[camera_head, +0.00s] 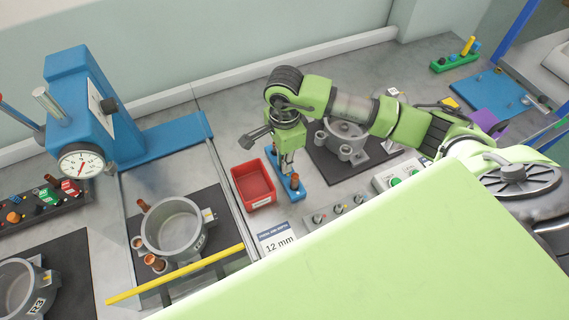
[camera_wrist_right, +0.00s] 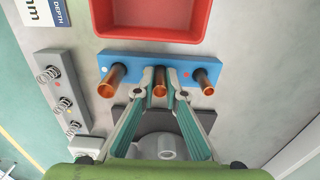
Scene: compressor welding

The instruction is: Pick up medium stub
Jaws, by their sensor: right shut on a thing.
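A blue holder block (camera_wrist_right: 133,59) bears three copper stubs in a row, all upright in it. The left stub (camera_wrist_right: 112,82) looks the widest; the right stub (camera_wrist_right: 206,82) stands clear of the jaws. My right gripper (camera_wrist_right: 160,92) is shut on the middle, medium stub (camera_wrist_right: 159,77), with a fingertip on each side of it. The stub still appears to sit in the block. In the head view my right gripper (camera_head: 287,168) points down over the blue block (camera_head: 298,195) and hides its middle. My left gripper is out of view.
A red bin (camera_head: 254,184) stands right beside the block. A grey compressor part on a dark mat (camera_head: 335,172) lies on the other side. A spring panel (camera_head: 337,209) and a 12 mm card (camera_head: 277,240) are in front. A gauge press (camera_head: 85,110) stands at left.

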